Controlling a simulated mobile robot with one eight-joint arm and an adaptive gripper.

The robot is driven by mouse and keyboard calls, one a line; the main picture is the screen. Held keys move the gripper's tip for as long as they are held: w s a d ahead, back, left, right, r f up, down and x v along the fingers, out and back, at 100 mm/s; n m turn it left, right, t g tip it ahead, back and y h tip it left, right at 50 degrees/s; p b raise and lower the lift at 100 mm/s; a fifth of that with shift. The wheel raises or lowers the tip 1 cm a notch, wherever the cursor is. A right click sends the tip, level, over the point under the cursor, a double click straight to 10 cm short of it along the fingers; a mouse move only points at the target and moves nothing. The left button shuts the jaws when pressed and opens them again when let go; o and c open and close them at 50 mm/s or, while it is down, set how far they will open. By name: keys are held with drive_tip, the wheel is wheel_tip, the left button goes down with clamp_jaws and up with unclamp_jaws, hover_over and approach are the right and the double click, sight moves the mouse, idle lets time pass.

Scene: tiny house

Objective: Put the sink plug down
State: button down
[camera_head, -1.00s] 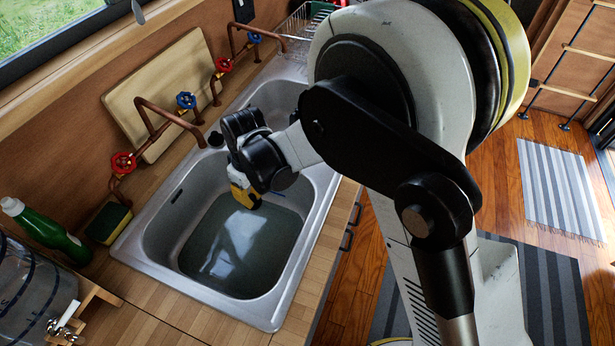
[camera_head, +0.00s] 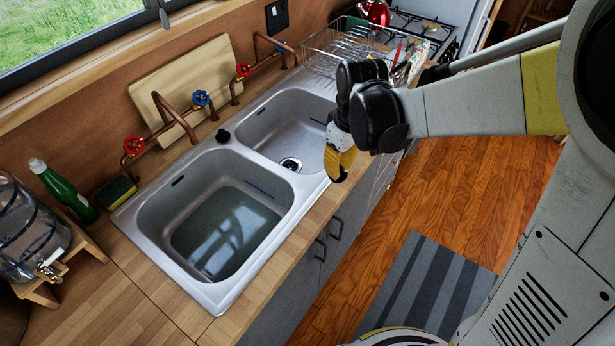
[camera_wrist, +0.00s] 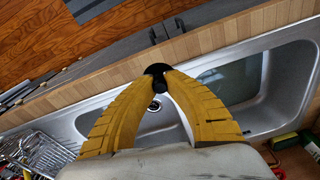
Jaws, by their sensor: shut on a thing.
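My gripper (camera_head: 336,172) hangs over the front edge of the right-hand sink basin, near the counter edge. In the wrist view its yellow fingers (camera_wrist: 158,76) are closed at the tips on a small black round sink plug (camera_wrist: 157,69). The plug is apart from the surfaces below. In the head view the fingers hide it. The double sink (camera_head: 210,304) has a left basin holding water (camera_head: 222,236). Its right basin is empty, with its drain (camera_head: 291,164) uncovered. A black knob-like piece (camera_head: 222,136) sits on the rim between the basins, at the back.
Copper taps (camera_head: 165,118) with red and blue handles stand behind the sink. A wire dish rack (camera_head: 335,50) is beyond it. A green bottle (camera_head: 62,188), sponge (camera_head: 117,192) and glass dispenser (camera_head: 28,232) are at left. Bare wooden counter (camera_head: 130,305) lies in front left.

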drive_tip(key=b, duration=0.2)
hover_over(307, 185)
wheel_tip(307, 185, down, 5)
drive_tip(key=shift+s+d, duration=0.15)
wheel_tip(307, 185, down, 4)
drive_tip(key=shift+f+b, duration=0.1)
drive_tip(key=shift+b, duration=0.75)
drive_tip(key=c, duration=1.9)
unclamp_jaws()
drive_tip(key=shift+f, duration=0.1)
drive_tip(key=o, duration=0.4)
